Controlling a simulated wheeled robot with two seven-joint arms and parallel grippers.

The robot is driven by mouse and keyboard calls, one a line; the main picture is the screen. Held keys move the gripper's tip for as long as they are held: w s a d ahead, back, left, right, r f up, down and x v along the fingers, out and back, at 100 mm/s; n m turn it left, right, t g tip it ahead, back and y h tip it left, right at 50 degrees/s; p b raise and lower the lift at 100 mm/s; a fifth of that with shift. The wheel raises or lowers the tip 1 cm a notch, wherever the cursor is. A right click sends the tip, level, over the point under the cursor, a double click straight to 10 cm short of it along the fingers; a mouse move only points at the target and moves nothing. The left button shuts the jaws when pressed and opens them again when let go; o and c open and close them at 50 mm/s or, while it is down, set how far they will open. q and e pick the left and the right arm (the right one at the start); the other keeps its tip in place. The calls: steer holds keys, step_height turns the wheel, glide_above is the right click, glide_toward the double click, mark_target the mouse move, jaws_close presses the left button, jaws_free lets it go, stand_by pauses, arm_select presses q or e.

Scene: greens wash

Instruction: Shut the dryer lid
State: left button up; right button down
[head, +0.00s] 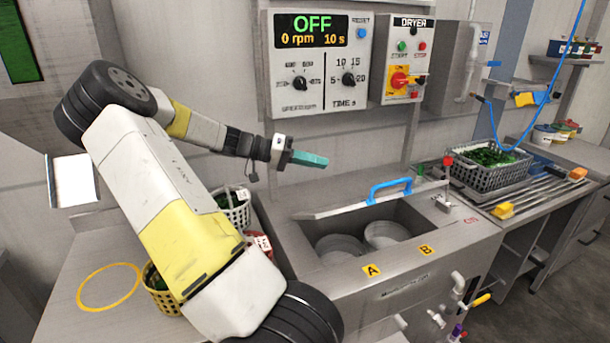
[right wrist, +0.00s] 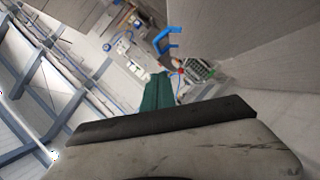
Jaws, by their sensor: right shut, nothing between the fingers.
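The dryer lid (head: 335,210) is open and shows as a narrow metal edge along the back of the dryer opening. Its exact tilt is hard to tell. A blue handle (head: 390,187) is fixed to it, and the handle also shows in the right wrist view (right wrist: 167,42). Two round baskets (head: 383,234) show inside the open dryer. My right gripper (head: 310,159), with teal fingers, is shut and empty, above and left of the handle and apart from it. Its fingers also show in the right wrist view (right wrist: 157,92). My left gripper is out of view.
The control panel (head: 320,65) and the dryer switch box (head: 405,58) are on the wall behind. A crate of greens (head: 490,172) stands on the right rack. A white basket (head: 235,212) and a yellow basket (head: 160,292) stand at left. Taps (head: 458,284) stick out in front.

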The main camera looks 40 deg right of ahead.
steer(key=x, duration=0.4)
steer(key=s+a+x, duration=0.1)
steer(key=x, duration=0.3)
steer(key=f+x, duration=0.1)
steer(key=x, duration=0.3)
steer(key=shift+s+a, duration=0.15)
steer(key=shift+a, duration=0.05)
steer(key=shift+s+f, duration=0.25)
steer(key=shift+s, duration=0.15)
